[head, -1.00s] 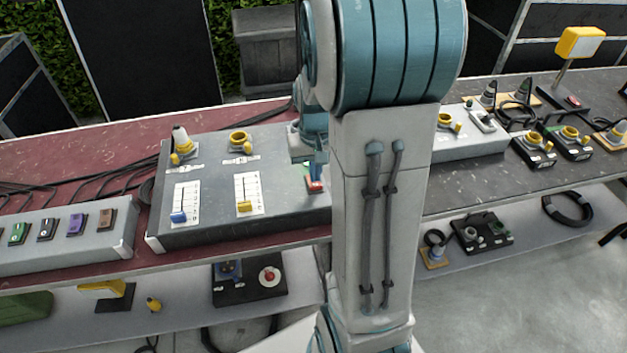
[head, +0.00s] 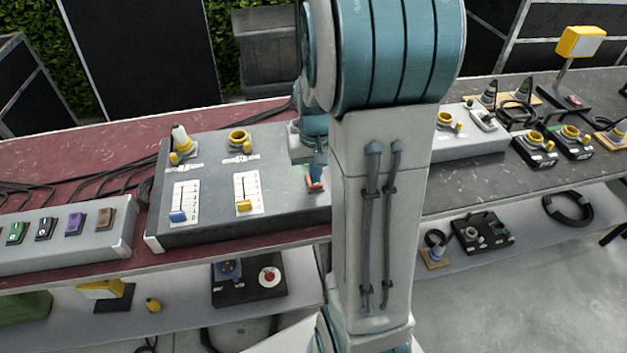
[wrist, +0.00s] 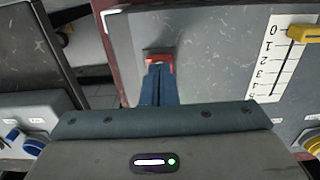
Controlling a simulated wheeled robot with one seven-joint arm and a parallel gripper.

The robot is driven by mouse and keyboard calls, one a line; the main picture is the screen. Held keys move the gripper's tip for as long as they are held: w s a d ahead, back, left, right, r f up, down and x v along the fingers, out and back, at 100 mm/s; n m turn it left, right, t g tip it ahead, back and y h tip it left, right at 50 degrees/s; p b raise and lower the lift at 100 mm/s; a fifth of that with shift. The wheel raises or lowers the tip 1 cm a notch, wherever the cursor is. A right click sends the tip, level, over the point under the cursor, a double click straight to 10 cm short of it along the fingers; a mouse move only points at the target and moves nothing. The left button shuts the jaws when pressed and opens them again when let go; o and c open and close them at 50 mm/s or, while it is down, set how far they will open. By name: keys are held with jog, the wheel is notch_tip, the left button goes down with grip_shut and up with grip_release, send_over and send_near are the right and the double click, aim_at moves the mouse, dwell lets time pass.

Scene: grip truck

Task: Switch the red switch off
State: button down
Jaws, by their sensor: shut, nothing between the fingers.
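The red switch (head: 315,186) sits near the right end of the grey control panel (head: 275,200), partly hidden by my gripper and arm. In the wrist view the red switch (wrist: 160,58) shows right at the tips of the blue fingers, with a dark strip beyond it. My gripper (wrist: 160,72) is shut with nothing between its fingers and points down at the switch. It also shows in the head view (head: 316,172), just above the switch. The fingertips overlap the switch in view; I cannot tell how firmly they touch it.
On the same panel are a blue slider (head: 178,217), a yellow slider (head: 244,205) and two yellow connectors with caps on top. A box of coloured rocker switches (head: 60,235) stands left. My arm hides the panel's right end.

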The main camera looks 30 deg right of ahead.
jog(key=shift+f+b, duration=0.4)
jog(key=shift+f, duration=0.15)
jog(key=shift+r, duration=0.15)
jog(key=shift+r+p, duration=2.7)
jog(key=shift+r, duration=0.75)
jog(key=s+a+r+n+t, duration=0.3)
jog(key=s+a+r, duration=0.6)
jog(key=s+a, duration=0.3)
jog(key=shift+s+r+t, duration=0.3)
jog(key=shift+s+r, duration=0.05)
jog(key=shift+a, duration=0.1)
